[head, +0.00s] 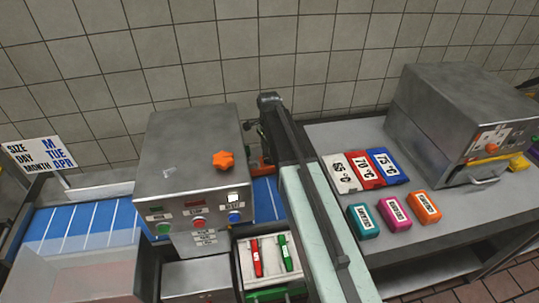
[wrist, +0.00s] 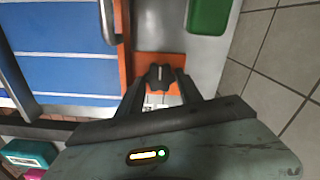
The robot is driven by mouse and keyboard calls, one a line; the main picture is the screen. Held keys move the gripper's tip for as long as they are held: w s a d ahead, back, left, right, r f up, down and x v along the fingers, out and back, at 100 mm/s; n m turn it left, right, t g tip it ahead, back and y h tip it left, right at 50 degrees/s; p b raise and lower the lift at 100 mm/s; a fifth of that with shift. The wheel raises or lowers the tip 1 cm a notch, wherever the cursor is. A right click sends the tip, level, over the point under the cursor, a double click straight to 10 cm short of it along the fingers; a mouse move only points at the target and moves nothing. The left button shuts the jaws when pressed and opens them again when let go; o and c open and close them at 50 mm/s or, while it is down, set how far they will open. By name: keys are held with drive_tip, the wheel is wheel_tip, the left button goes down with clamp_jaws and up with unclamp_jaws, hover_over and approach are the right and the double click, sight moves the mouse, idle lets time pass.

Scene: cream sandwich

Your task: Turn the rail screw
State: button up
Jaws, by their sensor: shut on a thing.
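The rail screw (wrist: 159,75) is a dark lobed knob on an orange bracket (wrist: 150,62) beside the blue belt in the wrist view. My gripper (wrist: 161,88) has a finger on either side of the knob and is shut on it. In the head view my arm crosses the middle of the picture and hides the screw and most of my gripper. Only a bit of orange bracket (head: 263,166) shows there, left of my arm.
A steel machine (head: 190,150) with coloured buttons and an orange knob (head: 223,160) stands left of my arm. The blue conveyor belt (head: 85,228) runs beneath it. On the right, a side table (head: 335,135) holds temperature blocks, small coloured boxes and a steel appliance (head: 455,110).

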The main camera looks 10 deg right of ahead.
drive_tip(key=n, duration=1.7)
drive_tip(key=shift+n, duration=0.4)
drive_tip(key=n, duration=0.5)
drive_tip(key=shift+a, duration=0.1)
drive_tip(key=o, duration=1.1)
